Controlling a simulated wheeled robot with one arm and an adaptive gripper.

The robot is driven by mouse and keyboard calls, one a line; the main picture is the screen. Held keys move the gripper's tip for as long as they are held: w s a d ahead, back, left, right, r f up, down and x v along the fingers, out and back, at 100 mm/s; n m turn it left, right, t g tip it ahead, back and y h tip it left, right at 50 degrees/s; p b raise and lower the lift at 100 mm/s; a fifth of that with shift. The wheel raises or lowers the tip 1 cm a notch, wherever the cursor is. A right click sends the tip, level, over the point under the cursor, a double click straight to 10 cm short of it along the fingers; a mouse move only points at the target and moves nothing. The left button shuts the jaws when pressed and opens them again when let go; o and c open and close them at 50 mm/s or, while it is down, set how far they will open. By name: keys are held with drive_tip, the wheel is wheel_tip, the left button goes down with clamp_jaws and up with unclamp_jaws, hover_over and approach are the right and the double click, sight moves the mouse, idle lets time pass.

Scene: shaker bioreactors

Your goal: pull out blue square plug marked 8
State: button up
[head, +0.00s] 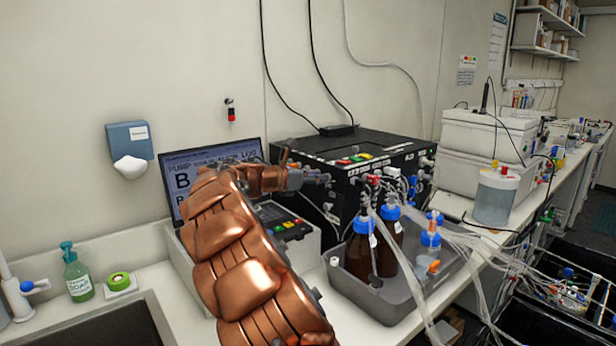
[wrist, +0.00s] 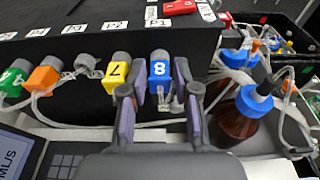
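The blue square plug marked 8 (wrist: 160,67) sits on the front of the black box (head: 350,160). In the wrist view it shows upright between my fingertips. My gripper (wrist: 160,84) is open, with one purple-padded finger on each side of the plug and a gap visible on both sides. In the head view my gripper (head: 318,179) is close to the box front, and my arm hides much there; I cannot make out the blue plug in that view.
The yellow plug marked 7 (wrist: 117,73) is close beside my left finger. Orange (wrist: 45,76) and green (wrist: 15,82) plugs are farther left. Brown bottles with blue caps (wrist: 256,98) stand close on the right, in a grey tray (head: 388,308), with clear tubes.

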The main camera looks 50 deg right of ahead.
drive_tip(key=shift+s+d, duration=0.1)
drive_tip(key=shift+d, duration=0.15)
drive_tip(key=shift+c, duration=0.4)
drive_tip(key=shift+f, duration=0.1)
clamp_jaws()
drive_tip(key=shift+f+p+v, duration=0.15)
drive_tip(key=shift+p+v, duration=0.3)
drive_tip(key=shift+v, duration=0.25)
drive_tip(key=shift+f+p+v, duration=0.1)
drive_tip(key=shift+p+v, duration=0.3)
drive_tip(key=shift+v, duration=0.3)
drive_tip(key=shift+f+p+v, duration=0.15)
drive_tip(key=shift+p+v, duration=0.2)
drive_tip(key=shift+v, duration=0.35)
drive_tip(key=shift+f+p+v, duration=0.1)
drive_tip(key=shift+p+v, duration=0.25)
drive_tip(key=shift+v, duration=0.4)
